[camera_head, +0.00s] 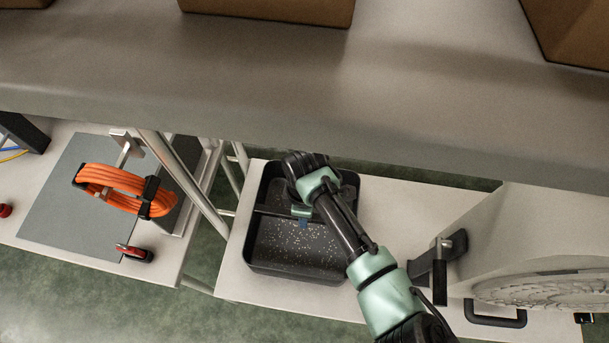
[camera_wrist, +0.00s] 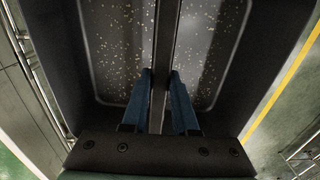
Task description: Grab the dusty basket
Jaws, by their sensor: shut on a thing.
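The dusty basket (camera_head: 290,258) is a dark, shallow, rectangular tray with pale specks over its floor. It sits on a white table below the conveyor, and a thin bar crosses its middle. My gripper (camera_head: 303,222) reaches down into the basket from the right. In the wrist view, the blue fingers of my gripper (camera_wrist: 160,76) are shut on the central bar of the basket (camera_wrist: 112,50), one finger on each side. My wrist and forearm hide part of the basket's upper right side in the head view.
A grey conveyor surface (camera_head: 250,85) with brown boxes (camera_head: 275,8) runs above the basket. A white machine (camera_head: 530,245) with a black handle stands to the right. An orange cable coil (camera_head: 115,185) and a red-and-black tool (camera_head: 134,252) lie on the left table.

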